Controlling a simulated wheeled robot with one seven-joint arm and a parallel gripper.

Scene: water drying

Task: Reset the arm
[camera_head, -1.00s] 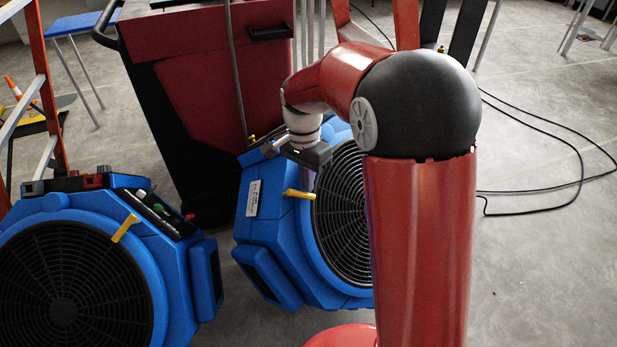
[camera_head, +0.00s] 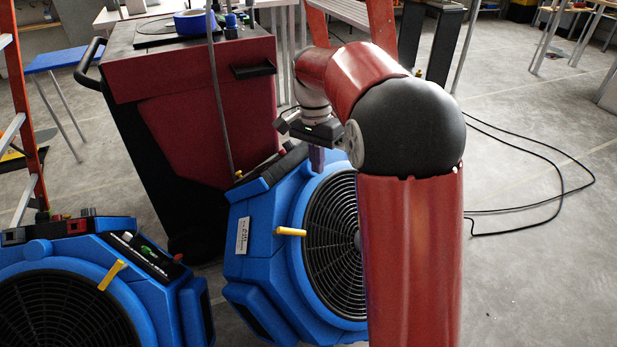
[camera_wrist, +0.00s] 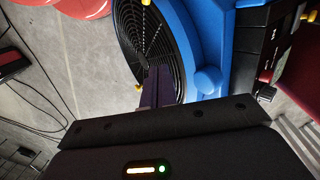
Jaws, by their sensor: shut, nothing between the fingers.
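My red arm rises in front of the right blue fan (camera_head: 255,245) in the head view and hides part of its grille. My gripper (camera_head: 316,158) is shut and empty, hanging over the top edge of that fan. In the wrist view my gripper (camera_wrist: 158,88) shows as dark purple fingers in front of the fan's black grille (camera_wrist: 120,40). I cannot tell whether the fingers touch the fan.
A second blue fan (camera_head: 150,290) stands at the lower left. A red and black cart (camera_head: 190,110) stands behind the fans. Orange ladder parts (camera_head: 22,110) are at the left. Black cables (camera_head: 540,160) lie on the open floor at right.

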